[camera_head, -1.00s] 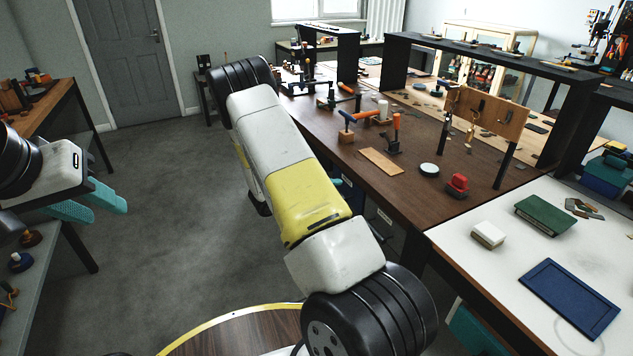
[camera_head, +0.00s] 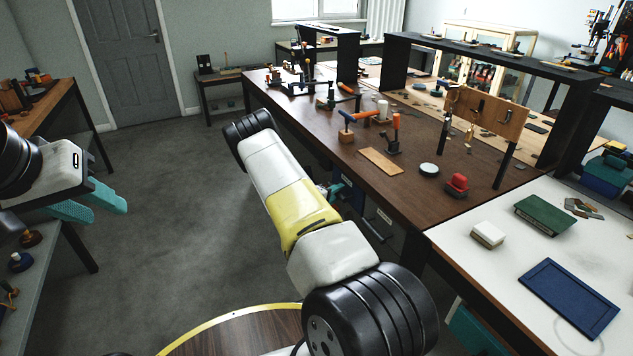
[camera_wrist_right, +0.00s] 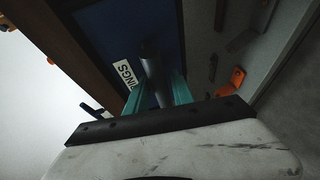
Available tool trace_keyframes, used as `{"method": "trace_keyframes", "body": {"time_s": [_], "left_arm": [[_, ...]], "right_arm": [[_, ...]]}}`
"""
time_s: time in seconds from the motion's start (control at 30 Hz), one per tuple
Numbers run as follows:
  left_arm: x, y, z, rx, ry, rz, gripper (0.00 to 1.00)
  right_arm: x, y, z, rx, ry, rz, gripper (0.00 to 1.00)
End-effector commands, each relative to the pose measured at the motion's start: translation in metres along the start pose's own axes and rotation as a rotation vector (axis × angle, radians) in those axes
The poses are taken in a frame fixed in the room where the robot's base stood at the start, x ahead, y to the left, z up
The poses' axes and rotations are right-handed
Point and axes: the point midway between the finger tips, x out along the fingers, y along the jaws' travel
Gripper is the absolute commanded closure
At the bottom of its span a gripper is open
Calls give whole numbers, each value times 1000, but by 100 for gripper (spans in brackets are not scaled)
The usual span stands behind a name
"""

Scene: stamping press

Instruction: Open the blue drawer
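The blue drawer (camera_head: 351,194) is in the side of the brown bench, partly hidden behind my right arm in the head view. In the right wrist view its blue front (camera_wrist_right: 108,28) fills the upper middle, with a white label ending in "INGS" (camera_wrist_right: 127,73). A dark bar handle (camera_wrist_right: 151,66) stands out from it. My right gripper (camera_wrist_right: 159,92) has its teal fingers on either side of the handle, apparently with small gaps; contact is unclear. In the head view its fingers (camera_head: 331,192) are mostly hidden. My left gripper (camera_head: 98,203) is open and empty at the left.
The brown bench (camera_head: 330,130) carries tools, a wooden board and a red object (camera_head: 457,184). A white table (camera_head: 470,262) with a blue tray (camera_head: 570,297) is at the right. A side bench (camera_head: 45,125) stands at the left. The grey floor (camera_head: 165,200) between is clear.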

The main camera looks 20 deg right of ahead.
Motion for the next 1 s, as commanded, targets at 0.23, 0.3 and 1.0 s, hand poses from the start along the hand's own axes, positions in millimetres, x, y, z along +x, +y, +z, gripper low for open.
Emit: {"method": "trace_keyframes", "body": {"time_s": [0.23,0.3,1.0], "left_arm": [[0,0,0,0,0,0,64],[0,0,0,0,0,0,64],[0,0,0,0,0,0,64]], "right_arm": [[1,0,0,0,0,0,73],[1,0,0,0,0,0,87],[0,0,0,1,-1,-1,100]]}}
